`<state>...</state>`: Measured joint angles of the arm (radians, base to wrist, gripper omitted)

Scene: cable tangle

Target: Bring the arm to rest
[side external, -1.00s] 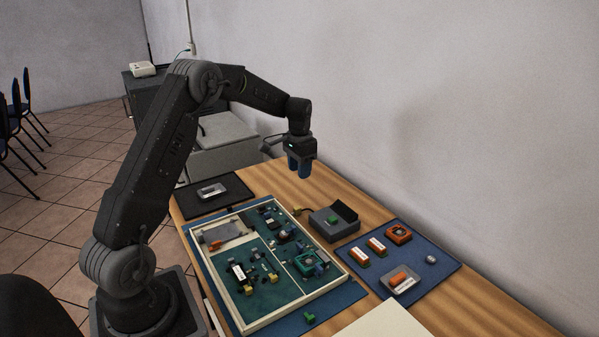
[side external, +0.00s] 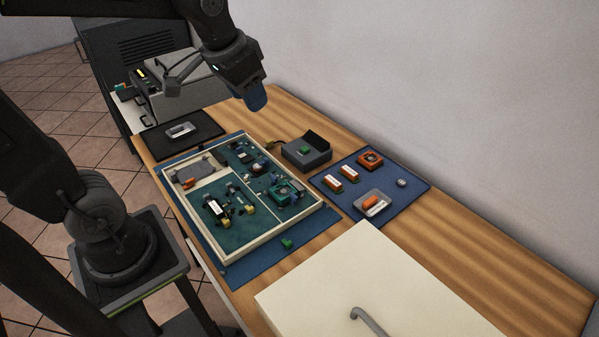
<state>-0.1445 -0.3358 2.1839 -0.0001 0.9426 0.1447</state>
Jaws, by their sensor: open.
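My arm reaches in from the left, with its upper part cut off by the top edge of the picture. My gripper (side external: 257,98), with blue fingers, points down in the air beyond the far edge of the wooden-rimmed tray (side external: 285,232). It is open, and I see nothing held between its fingers. It appears apart from the table and the objects on it.
The tray holds several small parts and connectors. A grey box (side external: 306,152) with a green piece stands behind it. A blue mat (side external: 408,192) with orange parts lies right. A green piece (side external: 287,243) lies in front. A cream panel (side external: 385,285) fills the front.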

